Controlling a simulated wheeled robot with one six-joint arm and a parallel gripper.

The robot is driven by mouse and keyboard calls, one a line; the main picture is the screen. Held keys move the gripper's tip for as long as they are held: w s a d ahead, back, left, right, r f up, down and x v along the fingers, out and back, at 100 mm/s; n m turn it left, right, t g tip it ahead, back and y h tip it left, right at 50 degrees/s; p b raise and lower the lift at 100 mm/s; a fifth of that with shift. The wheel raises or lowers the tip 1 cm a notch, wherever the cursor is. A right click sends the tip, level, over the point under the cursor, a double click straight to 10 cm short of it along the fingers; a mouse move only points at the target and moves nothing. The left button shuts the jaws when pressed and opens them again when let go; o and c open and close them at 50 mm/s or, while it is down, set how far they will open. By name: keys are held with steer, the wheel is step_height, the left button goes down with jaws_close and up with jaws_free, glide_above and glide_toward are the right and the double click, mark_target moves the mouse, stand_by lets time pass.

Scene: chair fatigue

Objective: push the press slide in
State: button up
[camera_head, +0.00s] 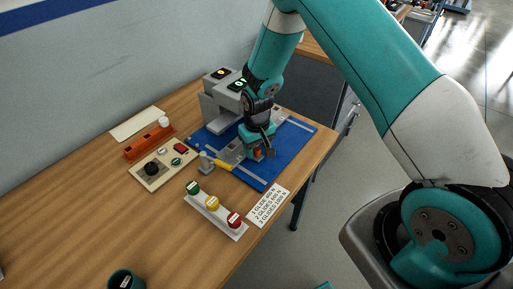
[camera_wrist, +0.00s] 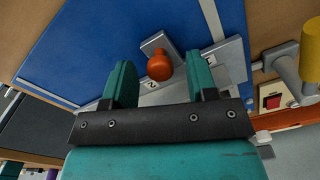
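The press (camera_head: 215,108) is a grey block-shaped machine on a blue base plate (camera_head: 298,136), at the back of the wooden table. A grey slide plate (camera_wrist: 157,44) bears an orange-red knob (camera_wrist: 159,67), with a "2" label close by. The knob shows small in the head view (camera_head: 257,153). My gripper (camera_head: 262,152) is low over the blue plate, in front of the press. In the wrist view my gripper (camera_wrist: 160,75) is open, with the knob between its two teal fingers and gaps on both sides. The rest of the slide is hidden by my gripper.
Nearby are a control panel (camera_head: 150,180), an orange rack (camera_head: 140,148), a white tray (camera_head: 222,220) with green, yellow and red knobs, and a printed card (camera_head: 268,205). The front-left table is mostly clear.

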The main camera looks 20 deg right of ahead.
step_height(320, 180, up, 17)
steer(key=b, duration=0.2)
steer(key=shift+r, duration=0.2)
